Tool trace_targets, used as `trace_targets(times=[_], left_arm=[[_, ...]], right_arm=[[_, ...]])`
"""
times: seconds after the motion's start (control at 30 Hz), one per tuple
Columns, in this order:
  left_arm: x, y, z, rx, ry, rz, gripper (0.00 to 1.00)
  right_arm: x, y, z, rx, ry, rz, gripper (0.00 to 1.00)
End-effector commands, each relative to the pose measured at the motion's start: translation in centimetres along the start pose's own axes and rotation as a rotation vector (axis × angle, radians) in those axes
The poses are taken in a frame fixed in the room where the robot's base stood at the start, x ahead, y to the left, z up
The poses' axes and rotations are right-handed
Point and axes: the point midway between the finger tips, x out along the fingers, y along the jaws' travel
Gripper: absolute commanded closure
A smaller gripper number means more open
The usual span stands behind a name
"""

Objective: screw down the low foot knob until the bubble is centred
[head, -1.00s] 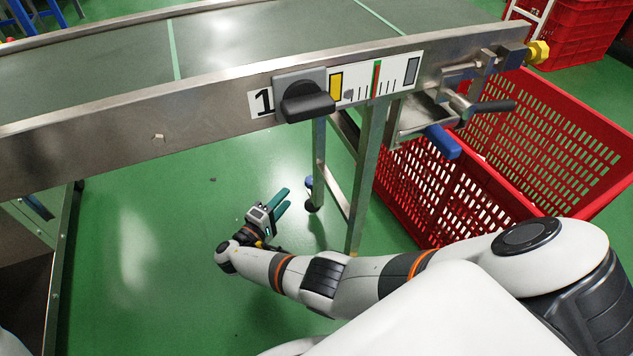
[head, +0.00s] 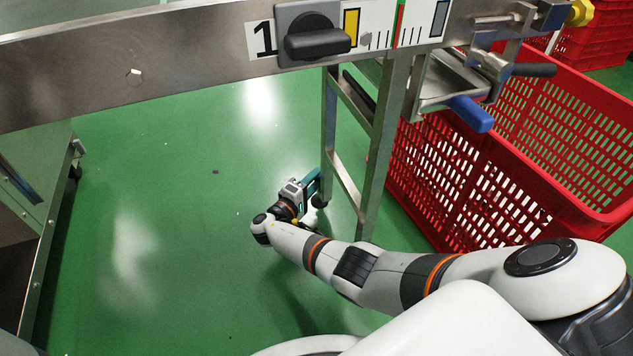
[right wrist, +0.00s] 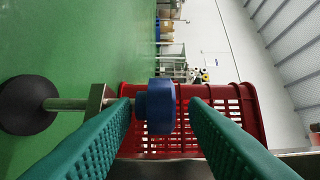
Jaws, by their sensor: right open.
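The blue foot knob (right wrist: 157,105) shows in the right wrist view, between the two teal fingers of my right gripper (head: 314,182). The fingers are open, with a gap visible on the knob's right side; the left finger is close to its left side, and I cannot tell if they touch. A threaded rod (right wrist: 68,104) runs from a metal bracket (right wrist: 95,104) to a round black foot pad (right wrist: 27,105). In the head view the gripper is low at the frame leg (head: 374,165) and hides the knob. I can make out no bubble level. My left gripper is out of view.
The conveyor's side rail (head: 190,52) with a black rotary switch (head: 318,42) runs above. A red crate (head: 430,190) stands right of the leg. A blue-handled crank (head: 470,113) juts out above it. Green floor left of the gripper is clear.

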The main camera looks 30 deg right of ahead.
Motion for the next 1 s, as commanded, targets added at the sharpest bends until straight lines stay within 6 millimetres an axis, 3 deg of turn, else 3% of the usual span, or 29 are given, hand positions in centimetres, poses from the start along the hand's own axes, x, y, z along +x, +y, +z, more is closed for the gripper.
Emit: trace_targets(times=[0.2, 0.47, 0.73, 1.0], left_arm=[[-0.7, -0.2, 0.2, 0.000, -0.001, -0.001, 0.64], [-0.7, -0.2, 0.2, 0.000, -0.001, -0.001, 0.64], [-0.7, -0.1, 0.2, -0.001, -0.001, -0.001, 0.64], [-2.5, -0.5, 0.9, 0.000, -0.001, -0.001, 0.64]], right_arm=[[1.7, 0.0, 0.0, 0.001, 0.000, 0.000, 0.60], [1.8, -0.1, 0.0, 0.000, 0.000, 0.000, 0.60], [1.7, 0.0, 0.0, 0.000, 0.000, 0.000, 1.00], [1.8, 0.4, 0.3, 0.004, 0.088, 0.000, 1.00]])
